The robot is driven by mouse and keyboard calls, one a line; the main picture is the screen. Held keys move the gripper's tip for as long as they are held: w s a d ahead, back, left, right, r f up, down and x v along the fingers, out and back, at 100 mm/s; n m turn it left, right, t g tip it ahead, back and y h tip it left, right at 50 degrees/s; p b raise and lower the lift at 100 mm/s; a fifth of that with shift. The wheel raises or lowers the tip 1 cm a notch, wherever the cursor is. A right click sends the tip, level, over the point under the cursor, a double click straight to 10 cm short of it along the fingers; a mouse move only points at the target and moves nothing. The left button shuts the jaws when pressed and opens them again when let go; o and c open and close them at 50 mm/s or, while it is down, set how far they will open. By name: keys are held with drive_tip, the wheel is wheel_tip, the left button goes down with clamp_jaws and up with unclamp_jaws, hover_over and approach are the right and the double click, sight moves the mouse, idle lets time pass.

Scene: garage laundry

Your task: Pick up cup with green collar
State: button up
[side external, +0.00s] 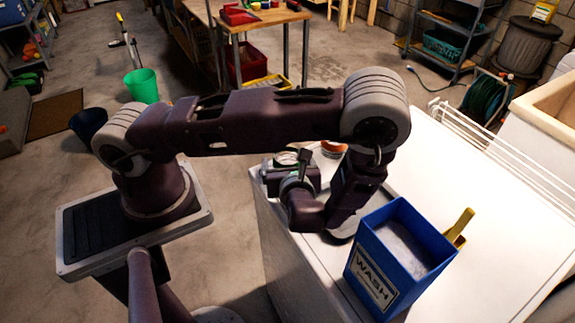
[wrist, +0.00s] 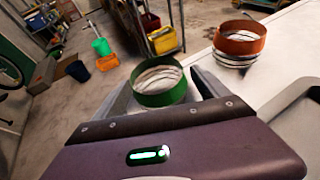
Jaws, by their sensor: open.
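The cup with the green collar (wrist: 158,86) is upright in the wrist view, with a pale inside and a green band around its rim. My gripper (wrist: 163,92) is open, with one grey finger on each side of this cup; whether they touch it I cannot tell. In the side external view the green-collared cup (side external: 287,158) is mostly hidden behind my gripper (side external: 290,174), at the far left end of the white top. A second cup with an orange collar (wrist: 240,38) stands to its right; in the side external view this cup (side external: 333,148) is partly covered by my arm.
A blue WASH box (side external: 372,270) with pale contents stands on the white top (side external: 490,265) near my forearm. A yellow scoop (side external: 461,226) is at its right side. A white wire rack (side external: 500,160) runs along the back edge. The top's right part is clear.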

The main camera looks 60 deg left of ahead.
sight(286, 158)
drive_tip(key=shift+x, duration=1.55)
drive_tip(key=c, duration=1.4)
drive_tip(key=shift+r, duration=0.1)
